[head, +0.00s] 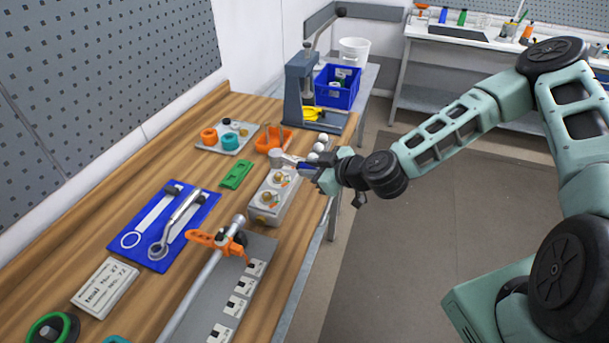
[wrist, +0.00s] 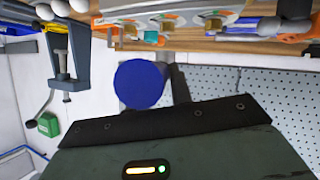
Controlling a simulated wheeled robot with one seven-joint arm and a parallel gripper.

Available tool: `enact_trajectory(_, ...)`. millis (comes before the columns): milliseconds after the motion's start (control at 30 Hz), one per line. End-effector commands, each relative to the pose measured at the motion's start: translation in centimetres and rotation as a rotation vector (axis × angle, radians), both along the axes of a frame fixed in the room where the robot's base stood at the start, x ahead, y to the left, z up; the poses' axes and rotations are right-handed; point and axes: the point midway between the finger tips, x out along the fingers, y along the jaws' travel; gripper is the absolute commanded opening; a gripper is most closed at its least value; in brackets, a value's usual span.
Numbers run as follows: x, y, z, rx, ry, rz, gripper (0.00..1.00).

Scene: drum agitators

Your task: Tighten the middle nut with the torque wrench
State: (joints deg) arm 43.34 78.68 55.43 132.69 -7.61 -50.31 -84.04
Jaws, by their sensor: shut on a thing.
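My gripper (head: 318,172) is shut on the blue handle of the torque wrench (head: 307,166), above the right edge of the workbench. The wrench's silver head (head: 284,160) points left, over or beside the far end of a pale grey block (head: 284,202). Brass nuts stand in a row on the block, with the middle nut (head: 269,197) uncovered; whether the head touches a nut is unclear. In the wrist view, a blue round end (wrist: 140,84), likely the handle's, is close to the camera, with the row of nuts (wrist: 168,22) along the top.
A blue tray (head: 205,213) with wrenches lies left of the block, and a green part (head: 237,174) lies between. A long bar with an orange clamp (head: 205,238) is in front. The floor at right is clear.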

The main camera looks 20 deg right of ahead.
Motion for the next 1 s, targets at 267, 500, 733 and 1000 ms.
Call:
enact_trajectory(267,1.6,-1.7,-0.1,0.0,-0.002,0.176,0.0)
enact_trajectory(500,3.0,-2.6,-0.6,-0.001,-0.006,0.338,0.0)
enact_trajectory(733,4.4,-3.4,-0.9,-0.001,-0.004,0.487,0.0)
enact_trajectory(1000,5.4,-3.8,-1.6,0.0,0.0,0.617,0.0)
